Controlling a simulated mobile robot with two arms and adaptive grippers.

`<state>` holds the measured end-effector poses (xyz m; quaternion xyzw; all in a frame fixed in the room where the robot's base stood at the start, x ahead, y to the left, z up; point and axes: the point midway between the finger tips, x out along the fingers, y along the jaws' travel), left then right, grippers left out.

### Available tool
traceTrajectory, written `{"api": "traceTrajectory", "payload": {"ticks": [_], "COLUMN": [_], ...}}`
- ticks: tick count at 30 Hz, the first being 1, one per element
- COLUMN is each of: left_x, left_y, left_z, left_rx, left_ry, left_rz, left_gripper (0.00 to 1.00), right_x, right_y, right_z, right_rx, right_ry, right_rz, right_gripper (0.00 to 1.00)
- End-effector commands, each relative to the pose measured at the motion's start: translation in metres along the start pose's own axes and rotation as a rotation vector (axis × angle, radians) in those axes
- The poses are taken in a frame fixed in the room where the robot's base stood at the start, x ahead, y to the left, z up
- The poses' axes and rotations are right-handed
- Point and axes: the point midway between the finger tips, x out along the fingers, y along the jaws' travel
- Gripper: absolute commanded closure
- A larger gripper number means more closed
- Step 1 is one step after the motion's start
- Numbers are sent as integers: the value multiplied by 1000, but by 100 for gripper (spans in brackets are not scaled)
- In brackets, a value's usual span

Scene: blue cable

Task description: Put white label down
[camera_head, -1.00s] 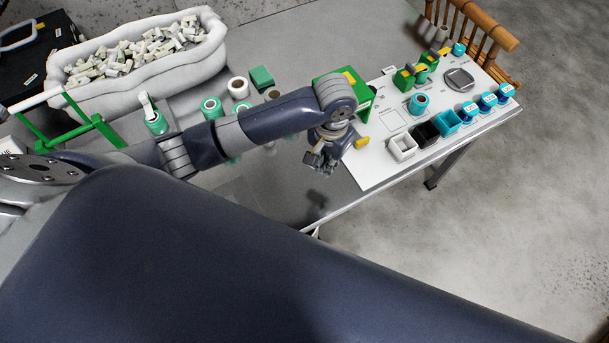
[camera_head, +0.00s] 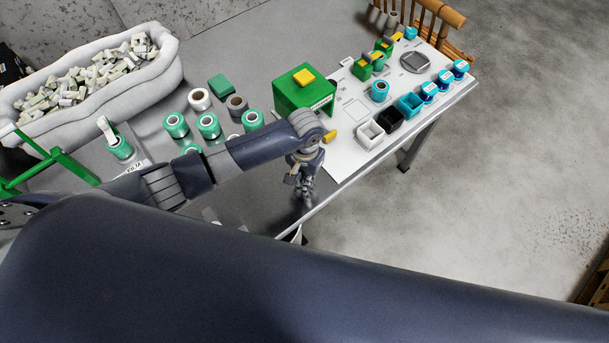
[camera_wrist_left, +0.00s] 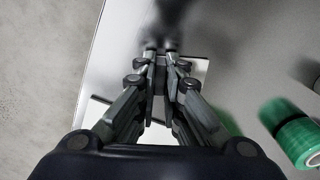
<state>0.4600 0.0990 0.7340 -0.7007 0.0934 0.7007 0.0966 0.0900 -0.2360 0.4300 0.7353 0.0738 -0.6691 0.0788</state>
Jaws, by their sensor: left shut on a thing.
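My left gripper (camera_head: 301,192) points down over the grey table near its front edge, left of the white board. In the left wrist view, its fingers (camera_wrist_left: 160,48) are close together at the tips. They are shut on the white label (camera_wrist_left: 197,72), a pale flat piece that shows on both sides of the fingers. The fingers hide its middle, and the head view does not show the label clearly. I cannot tell whether it touches the table. My right gripper is not in view.
The white board (camera_head: 338,159) carries small boxes and blue spools. A green block (camera_head: 304,90) stands behind my left wrist. Several green spools (camera_head: 208,126) stand on the table; one shows close at the right in the wrist view (camera_wrist_left: 295,135). A white bin (camera_head: 98,83) is at the back left.

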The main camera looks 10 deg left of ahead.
Motion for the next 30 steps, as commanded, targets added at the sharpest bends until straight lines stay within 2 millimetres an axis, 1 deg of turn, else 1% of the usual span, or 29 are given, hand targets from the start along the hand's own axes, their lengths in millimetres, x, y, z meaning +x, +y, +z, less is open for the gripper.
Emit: {"api": "traceTrajectory", "payload": {"ticks": [8,9,11,12,23,26,29,30], "left_x": [2,2,2,2,1,-7,-22,-30], "left_y": [1,1,0,0,-1,0,1,1], "left_z": [0,0,0,0,0,0,-1,-1], "left_rx": [0,1,1,0,0,0,1,2], "left_ry": [0,1,1,1,-1,2,3,3], "left_rz": [1,1,1,1,-1,1,3,2], "left_gripper": [100,87,74,72,72,72,72,72], "right_x": [1,0,0,0,0,0,-1,-1], "right_y": [-2,-2,-2,-2,-2,-2,-2,-2], "right_z": [2,2,2,2,2,2,2,2], "right_rx": [0,1,1,1,1,1,2,2], "right_ry": [-2,-2,-3,-3,-3,-3,-3,-4], "right_rz": [-2,-2,-3,-3,-3,-3,-2,-2], "right_gripper": [60,60,60,60,60,60,60,60]}}
